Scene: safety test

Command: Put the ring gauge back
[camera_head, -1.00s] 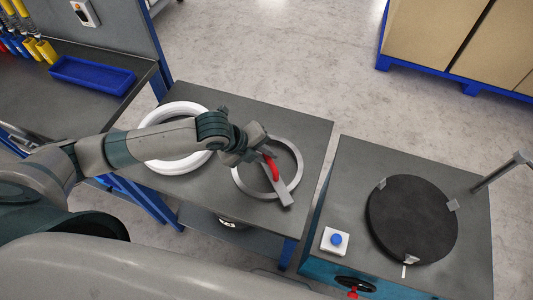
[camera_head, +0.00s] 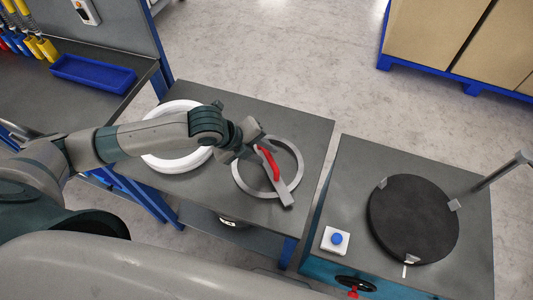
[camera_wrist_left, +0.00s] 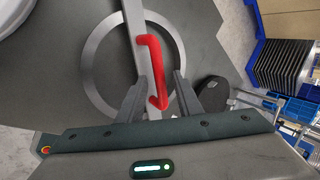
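The ring gauge (camera_head: 297,168) is a flat grey ring with a bar across it and a red handle (camera_head: 269,163). It lies on the grey table (camera_head: 300,130). In the left wrist view the ring (camera_wrist_left: 90,72) is below my left gripper (camera_wrist_left: 157,88), whose two fingers are apart on either side of the bar and the lower end of the red handle. My left gripper (camera_head: 258,150) is open and empty; I cannot tell whether it touches the handle. My right gripper is not in view.
A white ring (camera_head: 180,162) lies on the same table, partly behind my left arm. A blue tray (camera_head: 92,73) sits on the bench.

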